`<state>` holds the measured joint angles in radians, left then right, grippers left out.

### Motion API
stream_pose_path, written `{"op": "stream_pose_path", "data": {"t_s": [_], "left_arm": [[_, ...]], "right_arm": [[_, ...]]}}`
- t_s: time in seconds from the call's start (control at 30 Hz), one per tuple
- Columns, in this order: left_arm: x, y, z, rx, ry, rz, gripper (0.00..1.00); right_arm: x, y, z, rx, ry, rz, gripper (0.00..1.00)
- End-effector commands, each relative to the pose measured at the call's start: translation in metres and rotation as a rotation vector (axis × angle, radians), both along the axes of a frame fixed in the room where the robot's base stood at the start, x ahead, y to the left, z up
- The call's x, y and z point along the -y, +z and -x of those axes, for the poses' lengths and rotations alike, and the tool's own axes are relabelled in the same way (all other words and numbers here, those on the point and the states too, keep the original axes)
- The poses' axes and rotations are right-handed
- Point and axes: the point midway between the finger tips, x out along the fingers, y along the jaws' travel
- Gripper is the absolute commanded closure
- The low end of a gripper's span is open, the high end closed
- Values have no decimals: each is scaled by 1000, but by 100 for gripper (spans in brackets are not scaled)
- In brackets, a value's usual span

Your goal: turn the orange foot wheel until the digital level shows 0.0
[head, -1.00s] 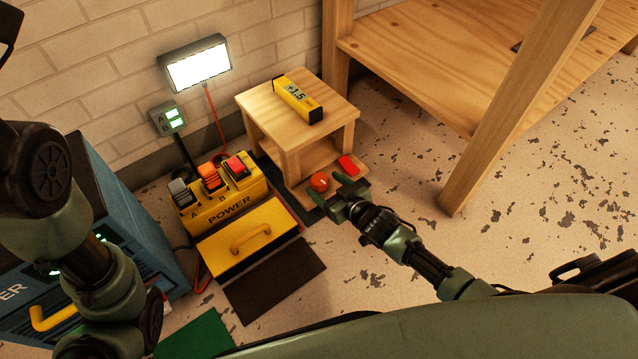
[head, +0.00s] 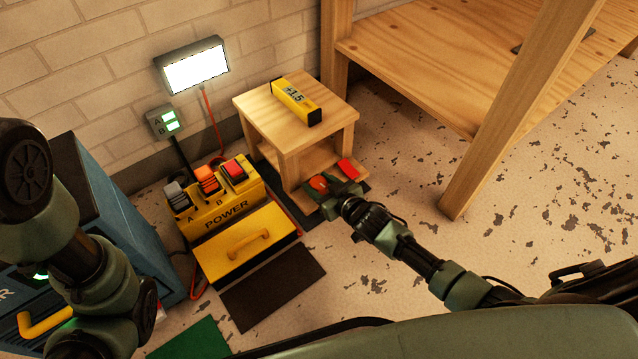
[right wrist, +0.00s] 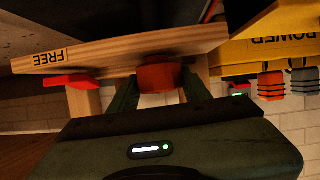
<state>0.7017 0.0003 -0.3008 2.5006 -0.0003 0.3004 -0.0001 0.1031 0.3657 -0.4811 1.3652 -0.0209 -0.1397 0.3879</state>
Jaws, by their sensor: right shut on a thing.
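The orange foot wheel (head: 319,183) sits low at the front of the small wooden stand (head: 300,139). My right gripper (head: 331,194) is shut on it; in the right wrist view the wheel (right wrist: 159,77) lies between the two fingers, partly covered by them. The yellow digital level (head: 297,101) lies on the stand's top and reads about +1.5. A red lever (head: 347,165) sits beside the wheel; it also shows in the right wrist view (right wrist: 70,82), near the word FREE. My left arm is at the left edge of the head view; its gripper is not seen.
A yellow POWER box (head: 222,207) with several switches stands left of the stand, with a yellow handled box (head: 246,250) in front. A wooden bench leg (head: 500,125) rises at the right. Bare floor lies between.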

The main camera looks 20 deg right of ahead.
Motion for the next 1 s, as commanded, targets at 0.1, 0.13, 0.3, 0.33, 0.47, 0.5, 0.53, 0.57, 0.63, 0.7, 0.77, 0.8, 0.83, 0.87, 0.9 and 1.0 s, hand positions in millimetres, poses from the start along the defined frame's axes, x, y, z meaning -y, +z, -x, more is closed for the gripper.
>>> {"op": "stream_pose_path", "data": {"t_s": [0.1, 0.13, 0.3, 0.33, 0.47, 0.5, 0.53, 0.57, 0.63, 0.7, 0.77, 0.8, 0.83, 0.87, 0.9, 1.0], "left_arm": [[0, 2, 0, 0, 0, 0, 38], [0, 3, 0, 0, 0, 0, 38], [0, 7, 0, 0, 0, 0, 38], [0, 7, 0, 0, 0, 0, 38], [0, 7, 0, -1, 0, 0, 38], [0, 6, 0, -1, 0, 0, 38], [0, 5, 0, -1, 0, 0, 38], [0, 4, 0, -1, 0, 0, 38], [0, 2, 0, -1, 0, 0, 38], [0, -2, 0, -1, 0, 0, 38], [0, -4, -1, -2, 0, 0, 38], [0, -6, -1, -2, 0, 0, 38], [0, -7, -1, -2, 0, 0, 38], [0, -8, -1, -2, 0, 0, 38], [0, -10, -1, -2, 0, 0, 38], [0, -13, -1, -3, 0, 0, 38]], "right_arm": [[1, 0, 0, 0, 21, 5, 93], [1, 0, 0, 0, 30, 5, 93], [3, 1, -1, 0, 101, 7, 93], [3, 2, -1, 0, 118, 8, 93], [5, 1, -2, 1, 199, 8, 93], [5, 1, -2, 0, 225, 7, 93], [5, 1, -2, 2, 245, 7, 93], [4, 1, -3, 3, 267, 5, 93], [5, 1, -3, 3, 313, 4, 93], [4, 1, -4, 2, 359, 1, 93], [4, 0, -3, 1, 396, -1, 93], [4, 0, -3, 2, 421, -3, 93], [4, 0, -4, 2, 438, -3, 93], [4, 0, -4, 1, 454, -4, 93], [4, 0, -3, 1, 478, -5, 93], [4, 1, -3, 0, 527, -9, 93]]}}
